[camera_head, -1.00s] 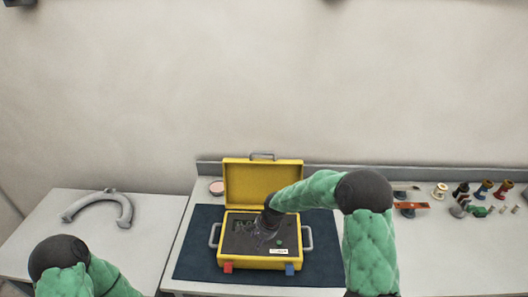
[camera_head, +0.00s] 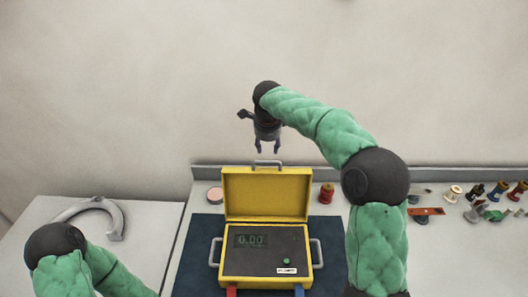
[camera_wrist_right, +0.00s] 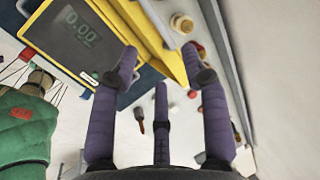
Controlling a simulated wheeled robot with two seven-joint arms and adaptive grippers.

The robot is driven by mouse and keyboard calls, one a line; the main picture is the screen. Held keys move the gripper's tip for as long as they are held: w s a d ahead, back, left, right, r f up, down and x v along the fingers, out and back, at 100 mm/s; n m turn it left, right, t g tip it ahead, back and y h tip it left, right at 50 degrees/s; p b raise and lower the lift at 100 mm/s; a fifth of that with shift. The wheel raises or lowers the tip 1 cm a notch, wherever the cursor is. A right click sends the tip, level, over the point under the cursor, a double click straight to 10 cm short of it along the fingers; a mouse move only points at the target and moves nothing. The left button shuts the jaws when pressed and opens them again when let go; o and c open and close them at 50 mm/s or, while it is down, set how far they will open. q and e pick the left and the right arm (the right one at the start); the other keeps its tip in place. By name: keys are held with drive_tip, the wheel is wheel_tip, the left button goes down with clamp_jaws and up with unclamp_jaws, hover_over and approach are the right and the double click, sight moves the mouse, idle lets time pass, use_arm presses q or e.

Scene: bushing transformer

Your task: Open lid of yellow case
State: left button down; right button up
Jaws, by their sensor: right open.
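The yellow case (camera_head: 266,276) sits on a dark blue mat with its lid (camera_head: 266,195) standing upright at the back. Its dark panel shows a 0.00 display and a green knob. My right gripper (camera_head: 267,148) is open and empty, fingers pointing down, above and behind the top of the lid. In the right wrist view, the spread fingers (camera_wrist_right: 161,75) show with the yellow lid (camera_wrist_right: 150,35) beyond them and the case panel (camera_wrist_right: 80,40) at the upper left. My left arm shows at the lower left; its gripper is out of view.
A dark blue mat (camera_head: 195,262) lies under the case. Several small parts, spools and a red tool (camera_head: 427,211) lie on the table at the right. A grey curved part (camera_head: 98,210) lies on the left table. A wall stands behind.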

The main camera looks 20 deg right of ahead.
sight(268, 163)
drive_tip(key=x, duration=0.4)
drive_tip(key=p+x, duration=0.1)
drive_tip(key=x, duration=0.2)
drive_tip(key=shift+s+f, duration=0.15)
drive_tip(key=shift+f, duration=0.3)
drive_tip(key=shift+d+f, duration=0.1)
drive_tip(key=shift+f, duration=0.65)
drive_tip(key=shift+w+f, duration=0.35)
use_arm(q)
drive_tip(key=shift+s+r, duration=0.35)
drive_tip(key=shift+r, duration=0.45)
use_arm(e)
drive_tip(key=shift+s, duration=0.1)
clamp_jaws()
